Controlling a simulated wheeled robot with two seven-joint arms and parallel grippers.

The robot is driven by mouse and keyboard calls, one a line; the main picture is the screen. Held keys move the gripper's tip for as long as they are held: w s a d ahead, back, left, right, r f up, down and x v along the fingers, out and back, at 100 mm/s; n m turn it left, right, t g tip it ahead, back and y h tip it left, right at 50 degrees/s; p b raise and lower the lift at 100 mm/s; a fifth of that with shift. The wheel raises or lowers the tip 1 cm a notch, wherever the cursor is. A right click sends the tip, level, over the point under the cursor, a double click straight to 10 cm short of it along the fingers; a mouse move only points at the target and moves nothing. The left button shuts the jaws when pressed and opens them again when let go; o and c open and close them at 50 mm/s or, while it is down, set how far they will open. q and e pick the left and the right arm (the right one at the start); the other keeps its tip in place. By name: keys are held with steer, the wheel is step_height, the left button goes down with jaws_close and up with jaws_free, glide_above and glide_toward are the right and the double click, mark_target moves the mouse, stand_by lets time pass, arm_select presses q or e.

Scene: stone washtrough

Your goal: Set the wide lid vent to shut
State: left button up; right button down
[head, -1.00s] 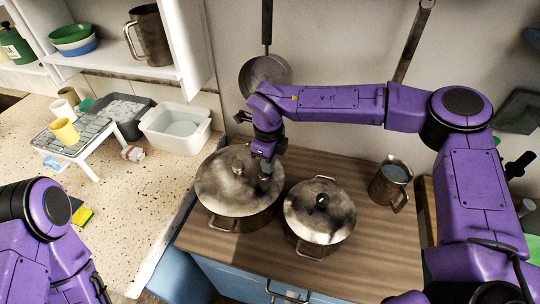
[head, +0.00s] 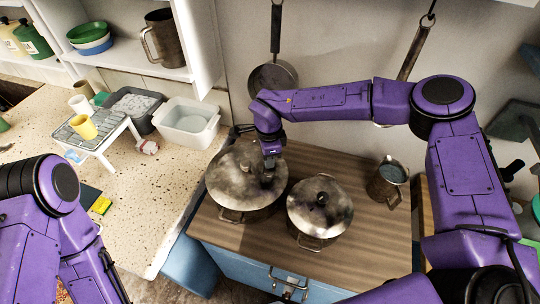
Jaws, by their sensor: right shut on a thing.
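The wide pot with its wide metal lid (head: 228,180) stands on the left of the wooden counter. My right gripper (head: 269,177) points down at the right part of this lid and is shut on the lid vent, which is mostly hidden by the fingers. I cannot tell the vent's setting. A narrower lidded pot (head: 320,203) stands to the right, with a small dark vent knob on its lid. My left arm shows at the lower left, but its gripper is out of view.
A metal jug (head: 387,182) stands at the right of the wooden counter (head: 375,235). A white basin (head: 187,122), a dark tub (head: 138,106) and a rack (head: 92,133) with cups are on the speckled counter to the left. A pan (head: 273,82) hangs behind the pots.

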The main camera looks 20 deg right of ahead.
stand_by(0.5)
steer(key=c, duration=1.2)
jaws_free()
steer(key=shift+r, duration=0.1)
step_height(320, 180, up, 10)
steer(key=b, duration=0.3)
steer(key=shift+r, duration=0.2)
